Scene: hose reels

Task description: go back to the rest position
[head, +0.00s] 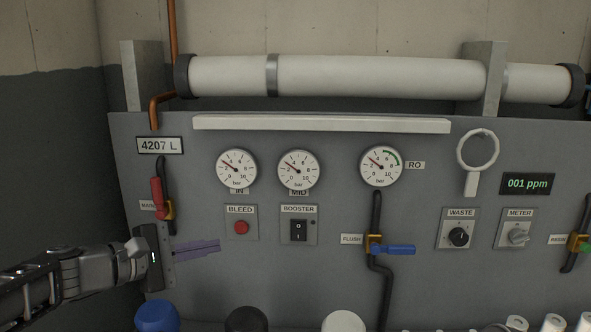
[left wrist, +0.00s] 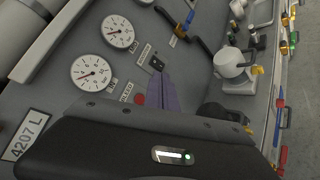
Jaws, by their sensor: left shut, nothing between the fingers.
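My left gripper (head: 196,247) comes in from the left in the head view. Its purple-grey fingers are together and empty, pointing right in front of the grey panel, below the red BLEED button (head: 241,227). In the left wrist view the shut fingers (left wrist: 162,94) show near the middle, with the red button (left wrist: 140,99) just beside them. The fingers appear apart from the button, though the exact gap is hard to tell. My right gripper is in neither view.
The grey panel (head: 330,225) carries gauges, a black BOOSTER switch (head: 298,231), a red-handled MAIN valve (head: 158,197) close to my left gripper, and a blue-handled FLUSH valve (head: 394,249). Blue, black and white rounded tops (head: 157,316) stand along the bottom edge.

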